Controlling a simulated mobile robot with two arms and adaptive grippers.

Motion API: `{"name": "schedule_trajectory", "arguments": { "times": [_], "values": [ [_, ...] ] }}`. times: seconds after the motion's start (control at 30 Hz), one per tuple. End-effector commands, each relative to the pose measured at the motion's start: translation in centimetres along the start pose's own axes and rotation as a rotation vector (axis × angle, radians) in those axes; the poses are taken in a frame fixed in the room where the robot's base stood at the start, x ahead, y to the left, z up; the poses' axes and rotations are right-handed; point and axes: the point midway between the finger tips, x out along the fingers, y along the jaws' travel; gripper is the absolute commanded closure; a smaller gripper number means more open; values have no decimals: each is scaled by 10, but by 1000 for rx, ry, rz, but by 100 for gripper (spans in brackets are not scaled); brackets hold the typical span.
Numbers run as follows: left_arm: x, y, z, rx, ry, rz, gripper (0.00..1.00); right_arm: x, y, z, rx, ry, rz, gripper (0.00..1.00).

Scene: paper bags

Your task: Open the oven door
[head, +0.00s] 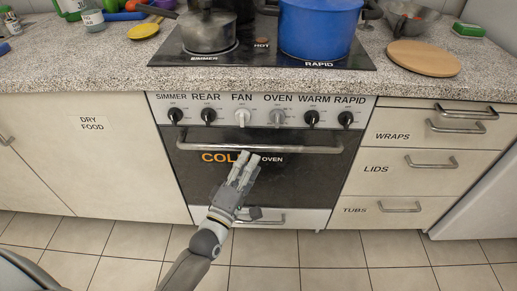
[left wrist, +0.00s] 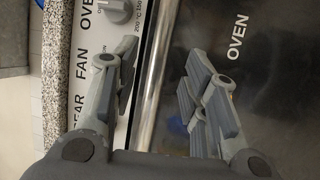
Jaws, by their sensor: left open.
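The oven door (head: 315,170) is a dark panel lettered COLD and OVEN, closed under the control panel. Its handle (head: 300,149) is a horizontal metal bar across the top of the door. My left gripper (head: 250,158) is in front of the door, with its fingertips at the handle's middle and partly covering the COLD label. In the left wrist view, the left gripper (left wrist: 165,80) is open, and the handle (left wrist: 151,75) runs between its two fingers. Contact between fingers and bar cannot be made out. My right gripper is not in view.
A row of knobs (head: 242,117) sits above the handle. A blue pot (head: 316,28) and a grey pot (head: 207,32) stand on the cooktop (head: 262,60). Drawers (head: 400,185) are at the right, a cupboard (head: 95,150) at the left. Tiled floor (head: 310,255) in front is clear.

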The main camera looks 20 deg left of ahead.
Motion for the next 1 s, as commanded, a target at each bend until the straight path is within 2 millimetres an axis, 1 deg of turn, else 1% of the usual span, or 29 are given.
{"name": "schedule_trajectory", "arguments": {
  "times": [0.03, 0.2, 0.4, 0.57, 0.83, 1.0],
  "values": [
    [11, 0, 0, 0, 1, 2, 59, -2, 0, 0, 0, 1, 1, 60],
    [38, 0, 0, 1, 1, 1, 59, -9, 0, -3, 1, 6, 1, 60],
    [60, -1, 0, 1, 0, -1, 59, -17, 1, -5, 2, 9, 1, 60],
    [66, -1, 0, 2, 0, -2, 59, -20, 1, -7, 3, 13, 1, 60],
    [67, -1, 0, 2, 0, -2, 59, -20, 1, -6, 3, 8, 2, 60],
    [66, -1, 0, 2, 0, -2, 81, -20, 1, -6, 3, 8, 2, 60]
  ]
}}
